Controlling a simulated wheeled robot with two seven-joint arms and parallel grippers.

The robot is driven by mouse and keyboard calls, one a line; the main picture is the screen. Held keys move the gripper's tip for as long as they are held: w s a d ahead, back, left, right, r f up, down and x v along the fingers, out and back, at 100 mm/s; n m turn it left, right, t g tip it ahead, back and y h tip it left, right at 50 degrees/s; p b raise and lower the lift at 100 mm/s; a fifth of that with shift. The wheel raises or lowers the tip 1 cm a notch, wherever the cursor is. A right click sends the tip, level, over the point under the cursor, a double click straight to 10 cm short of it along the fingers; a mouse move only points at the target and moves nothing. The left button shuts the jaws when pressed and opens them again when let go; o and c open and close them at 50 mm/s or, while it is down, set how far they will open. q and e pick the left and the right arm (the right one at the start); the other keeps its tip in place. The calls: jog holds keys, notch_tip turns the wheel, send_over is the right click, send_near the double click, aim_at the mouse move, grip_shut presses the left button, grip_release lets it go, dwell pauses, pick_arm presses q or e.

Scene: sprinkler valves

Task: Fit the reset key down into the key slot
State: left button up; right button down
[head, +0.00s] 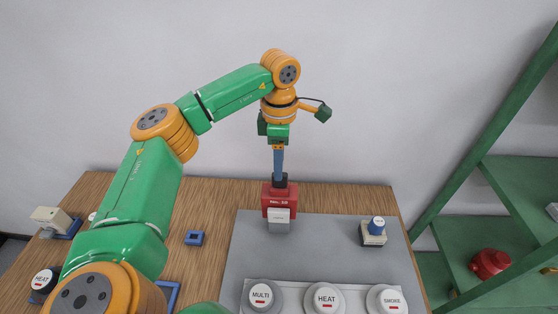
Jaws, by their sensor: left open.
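A red box (280,201) with white lettering stands at the back edge of the grey board. A small dark piece (280,181) sits at its top; I cannot tell whether it is the reset key or part of the box. My left gripper (279,177) points straight down over the box, with its blue fingers seen edge-on and their tips at the dark piece. It is open, though the gap between the fingers does not show. The key slot cannot be made out, as the fingertips and dark piece cover the top. My right gripper is out of view.
Round white units marked MULTI (261,295), HEAT (325,297) and SMOKE (387,300) line the front of the grey board (320,250). A blue-knobbed device (374,232) stands right. A small blue square holder (194,238) lies left. Green shelves (500,212) stand beyond the table's right side.

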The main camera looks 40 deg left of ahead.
pick_arm(q)
jog(key=shift+r, duration=2.5)
